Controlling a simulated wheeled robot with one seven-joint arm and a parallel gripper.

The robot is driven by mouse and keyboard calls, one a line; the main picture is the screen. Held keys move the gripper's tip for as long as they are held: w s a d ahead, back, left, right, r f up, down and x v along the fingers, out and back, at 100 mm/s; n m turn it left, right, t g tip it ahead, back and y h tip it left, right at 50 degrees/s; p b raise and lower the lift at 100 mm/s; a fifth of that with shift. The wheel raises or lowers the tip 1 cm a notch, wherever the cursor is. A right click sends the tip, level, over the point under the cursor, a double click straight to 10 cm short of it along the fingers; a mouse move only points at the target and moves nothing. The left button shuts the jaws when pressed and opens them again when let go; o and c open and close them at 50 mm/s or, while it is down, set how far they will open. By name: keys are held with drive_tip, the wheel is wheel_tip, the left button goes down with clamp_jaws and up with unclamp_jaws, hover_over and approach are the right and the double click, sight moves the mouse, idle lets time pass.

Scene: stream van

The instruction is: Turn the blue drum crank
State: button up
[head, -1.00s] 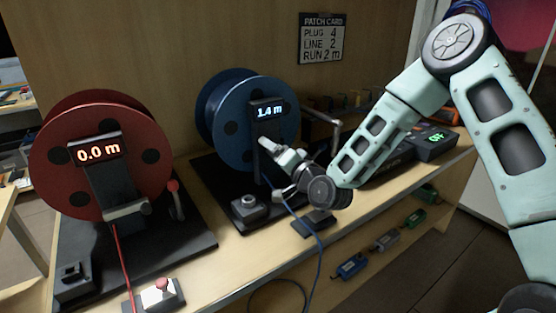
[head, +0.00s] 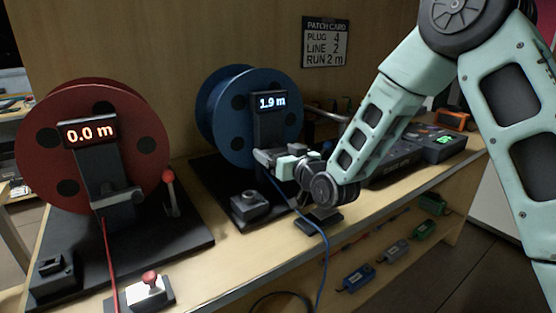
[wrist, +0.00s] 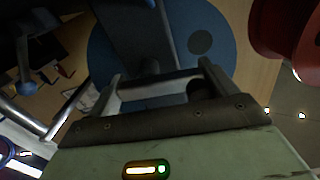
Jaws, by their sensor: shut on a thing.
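The blue drum (head: 226,122) stands upright on its dark base, and its display (head: 272,102) reads 1.9 m. My gripper (head: 270,160) is in front of the drum, low and just below the display post. It is shut on the crank handle, which its fingers and wrist mostly hide in the head view. I cannot make out the whole crank.
A red drum (head: 70,145) with display 0.0 m stands at left. A red-button box (head: 150,290) is near the front edge. A small dark box (head: 248,203) and a blue cable (head: 322,240) are close below my gripper. A metal bar (head: 328,113) juts right of the drum.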

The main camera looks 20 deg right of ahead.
drive_tip(key=shift+d+n+b, duration=0.1)
drive_tip(key=shift+n+b, duration=0.25)
drive_tip(key=shift+n, duration=0.15)
drive_tip(key=o, duration=0.8)
drive_tip(key=shift+o, duration=0.2)
